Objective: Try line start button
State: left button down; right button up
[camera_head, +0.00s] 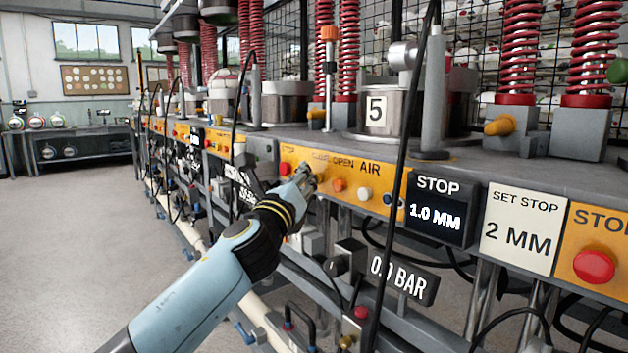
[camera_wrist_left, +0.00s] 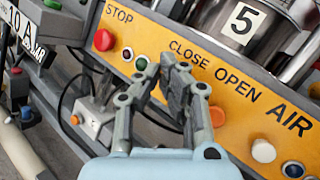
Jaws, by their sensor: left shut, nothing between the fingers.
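An orange control panel (camera_head: 352,170) below the press marked 5 (camera_head: 376,108) reads STOP, CLOSE, OPEN, AIR. No label reading "line start" is legible. My left gripper (camera_head: 308,178) is shut and empty in front of this panel. In the wrist view its fingertips (camera_wrist_left: 176,72) appear just right of the green button; contact cannot be told. My right gripper is not in view.
A display (camera_head: 437,210) reads STOP 1.0 MM, beside a SET STOP 2 MM card (camera_head: 517,230). A 0.0 BAR display (camera_head: 403,279) hangs below. Black cables cross before the presses. Another red stop button (camera_head: 593,266) is at right. The floor (camera_head: 75,240) at left is clear.

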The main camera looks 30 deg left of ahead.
pick_arm(q)
jog(key=shift+w, duration=0.15)
dwell(0.4)
jog(key=shift+s+a, duration=0.3)
jog(key=shift+s, duration=0.5)
jog(key=shift+s, duration=0.1)
jog(key=s, duration=0.1)
jog(key=s+a, duration=0.1)
jog(key=s, duration=0.1)
jog(key=s+a, duration=0.1)
jog(key=shift+s, duration=0.25)
dwell(0.6)
